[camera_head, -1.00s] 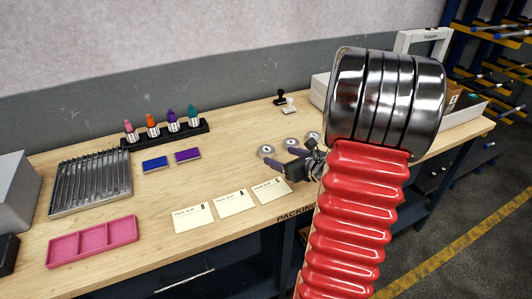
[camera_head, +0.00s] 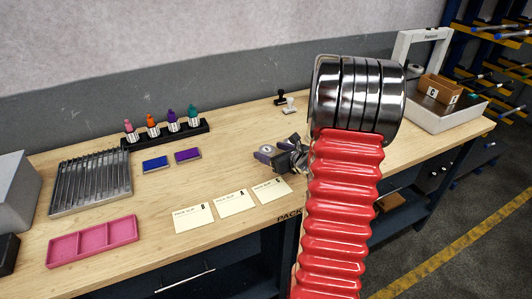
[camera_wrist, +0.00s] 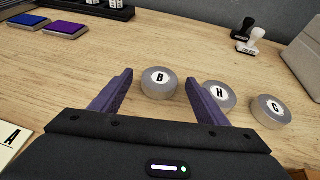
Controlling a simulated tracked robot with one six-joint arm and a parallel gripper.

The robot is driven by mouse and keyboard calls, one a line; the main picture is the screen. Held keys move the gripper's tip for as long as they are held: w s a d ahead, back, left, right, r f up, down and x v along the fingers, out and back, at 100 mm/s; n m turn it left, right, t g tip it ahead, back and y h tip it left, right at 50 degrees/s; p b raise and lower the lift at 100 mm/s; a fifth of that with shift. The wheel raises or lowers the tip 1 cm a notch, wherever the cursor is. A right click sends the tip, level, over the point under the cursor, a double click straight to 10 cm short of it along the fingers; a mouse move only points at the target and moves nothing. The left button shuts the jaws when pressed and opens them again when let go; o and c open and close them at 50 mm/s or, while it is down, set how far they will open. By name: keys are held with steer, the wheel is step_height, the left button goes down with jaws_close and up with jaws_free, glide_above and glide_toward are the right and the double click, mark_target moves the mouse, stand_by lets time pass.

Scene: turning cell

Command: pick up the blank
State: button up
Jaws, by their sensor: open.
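Three round metal blanks lie in a row on the wooden bench in the wrist view. The blank marked B (camera_wrist: 159,83) is between the tips of my open gripper (camera_wrist: 159,79), with a finger on each side. The blank marked H (camera_wrist: 219,95) sits just right of the right finger, close to it. The blank marked C (camera_wrist: 272,111) is farther right. In the head view my gripper (camera_head: 272,158) is low over the bench and mostly covers the blanks. I cannot tell whether the fingers touch the B blank.
Black and white stamps (camera_head: 290,103) stand behind the blanks. Paper slips (camera_head: 236,203) lie in front and left. Purple (camera_head: 187,155) and blue ink pads (camera_head: 155,164), a pink tray (camera_head: 92,241) and a slotted metal rack (camera_head: 91,182) are left.

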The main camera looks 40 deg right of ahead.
mark_target(270, 152)
steer(key=shift+w+d+f, duration=0.1)
steer(key=shift+w+f, duration=0.15)
steer(key=shift+w, duration=0.3)
steer(key=shift+c, duration=0.6)
steer(key=c, duration=1.1)
steer(key=shift+r, duration=0.15)
step_height(270, 152, up, 10)
